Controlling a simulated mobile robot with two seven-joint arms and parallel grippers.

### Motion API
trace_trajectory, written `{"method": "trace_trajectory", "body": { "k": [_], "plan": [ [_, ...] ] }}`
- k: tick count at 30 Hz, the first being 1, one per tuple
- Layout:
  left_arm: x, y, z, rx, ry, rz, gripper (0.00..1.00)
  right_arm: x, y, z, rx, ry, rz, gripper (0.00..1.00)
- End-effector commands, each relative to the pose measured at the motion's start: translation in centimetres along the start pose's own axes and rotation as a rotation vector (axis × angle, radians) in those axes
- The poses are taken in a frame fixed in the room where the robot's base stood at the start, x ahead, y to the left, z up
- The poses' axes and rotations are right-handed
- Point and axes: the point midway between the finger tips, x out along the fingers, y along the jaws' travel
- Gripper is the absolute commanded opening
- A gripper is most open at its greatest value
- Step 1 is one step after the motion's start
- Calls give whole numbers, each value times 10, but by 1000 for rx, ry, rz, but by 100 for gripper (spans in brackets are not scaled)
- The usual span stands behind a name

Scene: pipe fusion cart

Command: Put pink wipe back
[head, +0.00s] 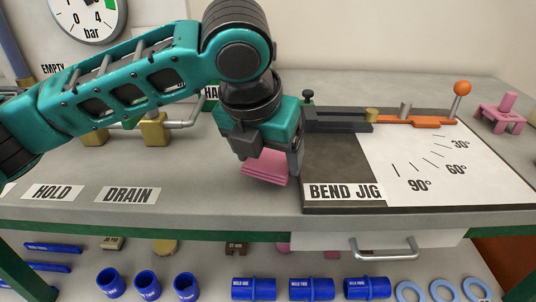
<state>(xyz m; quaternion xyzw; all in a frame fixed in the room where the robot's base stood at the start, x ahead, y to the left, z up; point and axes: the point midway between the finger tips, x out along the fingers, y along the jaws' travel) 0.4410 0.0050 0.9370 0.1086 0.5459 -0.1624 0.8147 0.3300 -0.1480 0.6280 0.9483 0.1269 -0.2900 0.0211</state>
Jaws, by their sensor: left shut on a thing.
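My left gripper (268,155) is shut on the pink wipe (263,170), a folded pink pad that hangs below its fingers. The gripper is over the grey worktop, just left of the bend jig (325,168). The wipe's upper part is hidden by the fingers. I cannot tell whether its lower edge touches the worktop. My right gripper is not in view.
The bend jig has an orange lever with a ball knob (462,88). A pink stand (502,114) is at the far right. HOLD (53,193) and DRAIN (128,195) labels lie left, with bare worktop around them. Blue sleeves (254,289) and rings fill the lower shelf.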

Motion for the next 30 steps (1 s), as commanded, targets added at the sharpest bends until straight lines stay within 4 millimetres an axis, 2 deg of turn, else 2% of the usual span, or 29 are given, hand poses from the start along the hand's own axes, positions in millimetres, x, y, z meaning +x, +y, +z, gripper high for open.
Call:
{"method": "trace_trajectory", "body": {
  "k": [14, 15, 20, 21, 30],
  "plan": [
    [7, 0, -3, 0, -1, -1, 54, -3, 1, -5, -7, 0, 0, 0],
    [7, 0, -3, 0, -2, -1, 82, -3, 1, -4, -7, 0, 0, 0],
    [7, 0, -3, 0, -2, -1, 98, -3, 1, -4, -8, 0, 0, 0],
    [7, 0, -3, 0, -2, -1, 100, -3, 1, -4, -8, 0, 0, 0],
    [3, 0, -1, -1, -4, 0, 100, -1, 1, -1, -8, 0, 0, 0]
  ]
}}
